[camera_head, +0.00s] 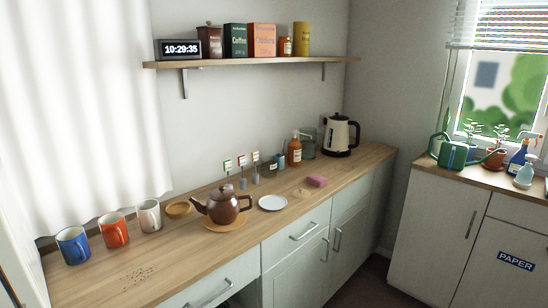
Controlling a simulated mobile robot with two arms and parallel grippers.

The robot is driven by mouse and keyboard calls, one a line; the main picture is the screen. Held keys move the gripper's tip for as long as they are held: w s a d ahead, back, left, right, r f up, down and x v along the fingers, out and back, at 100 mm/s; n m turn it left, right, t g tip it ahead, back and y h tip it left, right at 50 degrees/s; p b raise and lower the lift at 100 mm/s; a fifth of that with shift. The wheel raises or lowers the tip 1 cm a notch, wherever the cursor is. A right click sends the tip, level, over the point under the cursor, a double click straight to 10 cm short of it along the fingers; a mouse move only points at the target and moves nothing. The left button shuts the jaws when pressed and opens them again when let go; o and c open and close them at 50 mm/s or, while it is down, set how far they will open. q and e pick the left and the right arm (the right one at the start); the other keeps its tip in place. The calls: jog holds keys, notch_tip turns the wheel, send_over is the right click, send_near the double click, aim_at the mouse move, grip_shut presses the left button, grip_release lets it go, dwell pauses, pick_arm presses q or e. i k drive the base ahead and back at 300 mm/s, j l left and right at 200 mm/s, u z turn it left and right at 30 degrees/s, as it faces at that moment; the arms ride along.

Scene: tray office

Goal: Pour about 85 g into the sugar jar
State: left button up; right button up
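No jar here can be read as the sugar jar; labels are too small. A low dark glass jar (269,168) stands on the wooden counter (180,258) near the wall. A clear glass container (308,143) stands farther back, beside an amber bottle (295,152). A round, flat wooden disc (301,193), perhaps a lid, lies on the counter. Several packages stand on the shelf: a dark brown one (210,42), a green coffee one (236,40), an orange one (262,40) and a yellow tin (301,39). Neither gripper is in view.
A brown teapot (224,206), white saucer (272,202), wooden bowl (178,209), blue mug (73,246), red mug (113,230), white mug (149,216), pink sponge (317,181) and kettle (339,136) occupy the counter. Its front left is clear apart from scattered dark specks (138,276).

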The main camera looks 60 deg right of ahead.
aim_at(268, 164)
jog(key=l+z, duration=0.1)
jog(key=l, duration=0.4)
jog(key=i+l+z, duration=0.1)
jog(key=l, duration=0.35)
jog(key=l+z, duration=0.1)
jog(key=l, duration=0.35)
jog(key=i+l+z, duration=0.15)
jog(key=l, duration=0.35)
